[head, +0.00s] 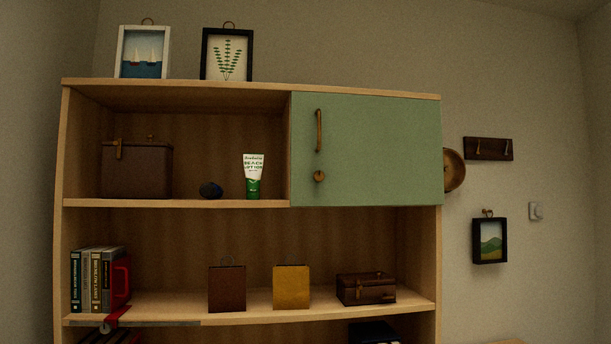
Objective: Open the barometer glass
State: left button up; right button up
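A round brass-coloured object (454,170) shows at the right side of the shelf unit, against the wall. It may be the barometer, but the cabinet's edge hides its left part. I cannot see a glass, a dial or a hinge on it, so I cannot tell whether any glass is open or shut. Neither of my grippers is in the head view.
A wooden shelf unit (180,203) with a shut green door (385,150) fills the middle. Its shelves hold boxes, books, bags and a lotion tube (253,176). A hook rail (488,149), small picture (489,240) and switch (536,211) are on the right wall.

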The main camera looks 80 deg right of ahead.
aim_at(453, 178)
jog(key=z, duration=3.6)
jog(key=i+l+u, duration=0.1)
jog(key=i+l, duration=0.2)
jog(key=i, duration=0.1)
